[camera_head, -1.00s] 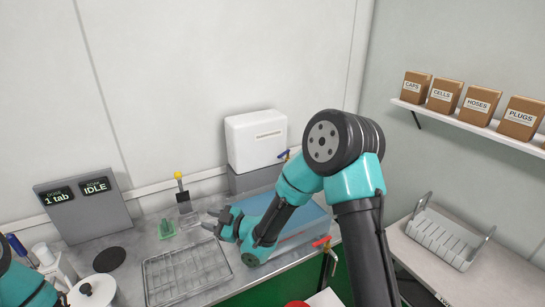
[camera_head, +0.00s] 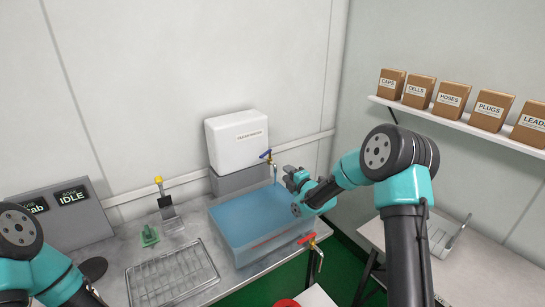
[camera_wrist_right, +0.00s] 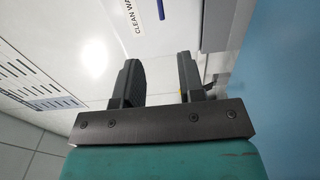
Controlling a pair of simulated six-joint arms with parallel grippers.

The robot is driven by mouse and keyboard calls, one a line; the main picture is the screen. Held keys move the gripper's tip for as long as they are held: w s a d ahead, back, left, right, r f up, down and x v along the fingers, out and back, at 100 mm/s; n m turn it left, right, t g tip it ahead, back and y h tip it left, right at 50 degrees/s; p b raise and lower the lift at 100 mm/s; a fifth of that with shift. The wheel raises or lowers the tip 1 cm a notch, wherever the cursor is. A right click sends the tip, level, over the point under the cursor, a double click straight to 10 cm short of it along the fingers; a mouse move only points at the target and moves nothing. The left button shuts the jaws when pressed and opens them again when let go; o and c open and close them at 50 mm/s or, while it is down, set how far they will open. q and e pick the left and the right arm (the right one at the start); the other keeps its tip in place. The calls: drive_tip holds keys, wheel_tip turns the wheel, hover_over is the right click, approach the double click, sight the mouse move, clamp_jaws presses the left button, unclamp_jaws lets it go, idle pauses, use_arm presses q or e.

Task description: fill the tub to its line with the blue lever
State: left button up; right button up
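My right gripper (camera_head: 290,173) is just right of the tap, above the tub's back right part, apart from the lever. In the right wrist view its fingers (camera_wrist_right: 160,70) are open with nothing held; the tank's label shows beyond them. Whether water flows is unclear. My left arm is at the lower left, its gripper outside the picture.
A red-handled valve (camera_head: 308,239) sits at the tub's front right. A wire rack (camera_head: 170,278), a yellow-topped lever (camera_head: 160,184) and a green piece (camera_head: 149,236) are left of the tub. A display panel (camera_head: 60,215) reads IDLE. Boxes (camera_head: 453,97) line the right shelf.

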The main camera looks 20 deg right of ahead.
drive_tip(key=shift+w+a, duration=0.1)
drive_tip(key=shift+a, duration=0.05)
approach(263, 154)
drive_tip(key=x, duration=1)
drive_tip(key=shift+f, duration=0.25)
idle(0.3)
clamp_jaws()
idle(0.4)
